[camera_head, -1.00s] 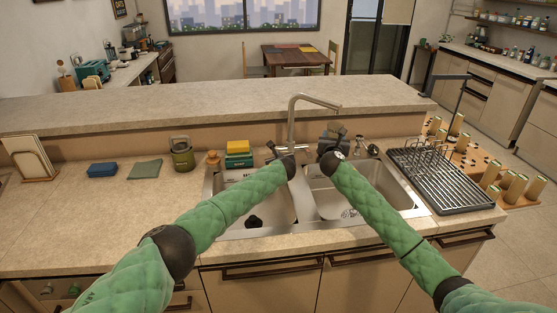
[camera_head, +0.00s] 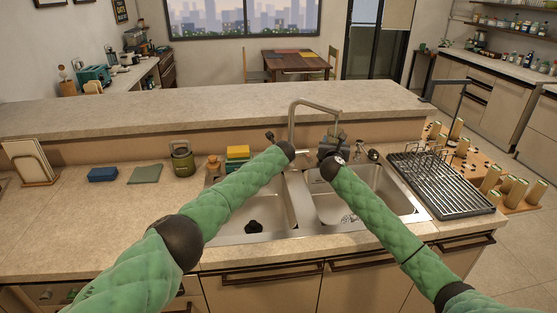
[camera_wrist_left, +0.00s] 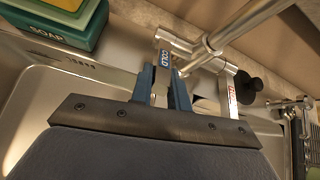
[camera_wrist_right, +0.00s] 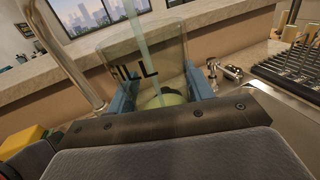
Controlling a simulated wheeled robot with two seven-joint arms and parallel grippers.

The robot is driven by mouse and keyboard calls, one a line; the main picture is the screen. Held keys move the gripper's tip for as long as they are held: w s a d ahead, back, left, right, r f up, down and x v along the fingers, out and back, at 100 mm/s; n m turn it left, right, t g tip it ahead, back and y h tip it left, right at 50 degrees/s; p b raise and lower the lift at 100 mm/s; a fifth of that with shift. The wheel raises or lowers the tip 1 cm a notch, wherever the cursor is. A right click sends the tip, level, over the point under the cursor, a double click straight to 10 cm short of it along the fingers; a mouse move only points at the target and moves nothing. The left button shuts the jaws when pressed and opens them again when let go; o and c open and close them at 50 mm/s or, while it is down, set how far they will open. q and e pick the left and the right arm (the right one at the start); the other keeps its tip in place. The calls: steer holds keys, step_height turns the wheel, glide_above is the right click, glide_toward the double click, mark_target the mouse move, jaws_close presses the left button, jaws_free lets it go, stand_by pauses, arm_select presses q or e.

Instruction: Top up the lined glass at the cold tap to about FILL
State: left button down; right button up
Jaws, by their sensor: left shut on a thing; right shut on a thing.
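The clear glass (camera_wrist_right: 120,48) with a dark FILL mark stands upright-looking in my right gripper (camera_wrist_right: 160,95), whose blue fingers are shut around it. A pale blue stream of water (camera_wrist_right: 148,40) falls into the glass. A pale green patch shows low in it, below the mark; the exact water level is hard to read. In the left wrist view my left gripper (camera_wrist_left: 164,88) is shut on the cold tap's lever (camera_wrist_left: 164,58), labelled COLD. The hot lever (camera_wrist_left: 232,95) is to its right. In the head view the tap spout (camera_head: 315,103) arches over the right gripper.
The double sink (camera_head: 262,238) lies under both arms. The soap box (camera_wrist_left: 55,22) and a yellow sponge (camera_head: 238,152) stand left of the tap. A drying rack (camera_head: 440,180) is at right. A raised counter ledge (camera_head: 200,105) runs behind.

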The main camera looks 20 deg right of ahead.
arm_select(q)
steer(key=c, duration=1.3)
jaws_free()
steer(key=shift+c, duration=0.2)
steer(key=v, duration=1.1)
steer(key=shift+s+a+r, duration=0.15)
steer(key=shift+s+r, duration=0.05)
steer(key=shift+s, duration=0.15)
